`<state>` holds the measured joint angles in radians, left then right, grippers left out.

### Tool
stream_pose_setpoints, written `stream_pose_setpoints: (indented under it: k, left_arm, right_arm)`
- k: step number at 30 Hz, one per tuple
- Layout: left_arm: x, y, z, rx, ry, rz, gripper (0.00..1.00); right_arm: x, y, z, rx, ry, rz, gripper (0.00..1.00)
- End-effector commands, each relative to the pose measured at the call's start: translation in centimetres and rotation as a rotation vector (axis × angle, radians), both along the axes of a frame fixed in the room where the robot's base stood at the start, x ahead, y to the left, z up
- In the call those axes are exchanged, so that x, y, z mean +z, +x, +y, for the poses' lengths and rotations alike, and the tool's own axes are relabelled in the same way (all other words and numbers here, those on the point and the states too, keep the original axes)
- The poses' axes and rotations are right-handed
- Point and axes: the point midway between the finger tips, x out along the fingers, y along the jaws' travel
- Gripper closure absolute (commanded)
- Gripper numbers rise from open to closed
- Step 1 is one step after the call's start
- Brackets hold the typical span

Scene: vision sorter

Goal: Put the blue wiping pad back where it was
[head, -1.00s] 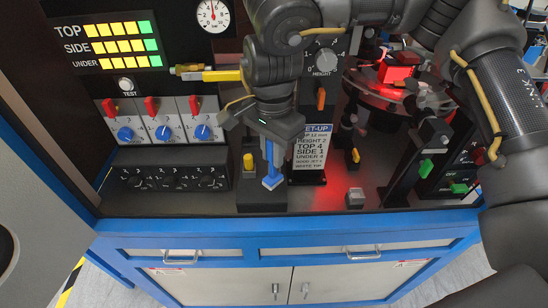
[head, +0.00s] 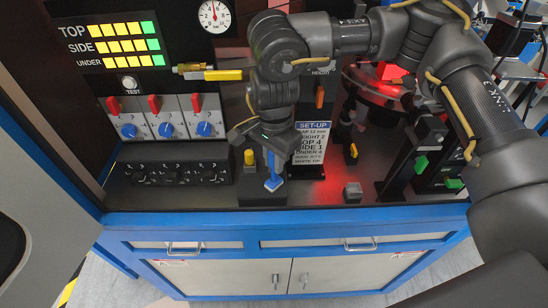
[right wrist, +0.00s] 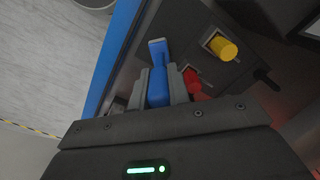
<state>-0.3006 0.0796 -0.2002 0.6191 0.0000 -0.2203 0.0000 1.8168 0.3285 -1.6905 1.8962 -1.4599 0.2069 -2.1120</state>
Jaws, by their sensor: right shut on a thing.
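The blue wiping pad (head: 273,183) has a blue handle and a flat paler end. My right gripper (head: 269,153) is shut on its handle, coming from above. The pad hangs end down over the black holder block (head: 250,196) at the counter's front. I cannot tell whether it touches the block. In the right wrist view the blue pad (right wrist: 158,50) sticks out beyond the two fingers (right wrist: 159,82). Beside it, the block carries a yellow-topped piece (right wrist: 224,47) and a red piece (right wrist: 192,80) in slots. My left gripper is not in view.
The set-up card (head: 312,145) stands just right of the gripper. A control box with dials (head: 172,175) is to the left. A grey button block (head: 352,192) sits to the right on red-lit counter. The blue counter edge (head: 330,224) runs along the front.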

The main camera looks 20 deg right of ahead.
Motion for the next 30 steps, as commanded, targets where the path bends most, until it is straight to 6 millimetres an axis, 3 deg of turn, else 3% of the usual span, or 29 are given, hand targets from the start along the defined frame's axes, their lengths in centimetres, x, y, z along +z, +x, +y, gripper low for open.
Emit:
stream_pose_setpoints:
  k: [3, 4, 8, 20, 30]
  left_arm:
    - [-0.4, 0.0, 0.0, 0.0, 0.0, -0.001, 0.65]
    - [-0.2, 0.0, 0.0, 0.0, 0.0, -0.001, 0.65]
    - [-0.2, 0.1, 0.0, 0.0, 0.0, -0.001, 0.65]
    - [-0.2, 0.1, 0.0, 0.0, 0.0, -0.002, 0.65]
    - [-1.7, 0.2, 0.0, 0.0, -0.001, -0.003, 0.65]
  right_arm:
    - [-0.5, 0.0, 0.0, 0.0, 0.0, 0.0, 1.0]
    - [-0.3, 0.0, 0.0, 0.0, 0.0, 0.0, 0.78]
    - [-0.3, 0.0, 0.0, 0.0, 0.0, 0.0, 0.61]
    - [0.5, 0.1, 0.0, 0.0, 0.0, -0.004, 0.6]
    - [7.2, 0.1, 0.0, -0.002, 0.0, -0.007, 0.6]
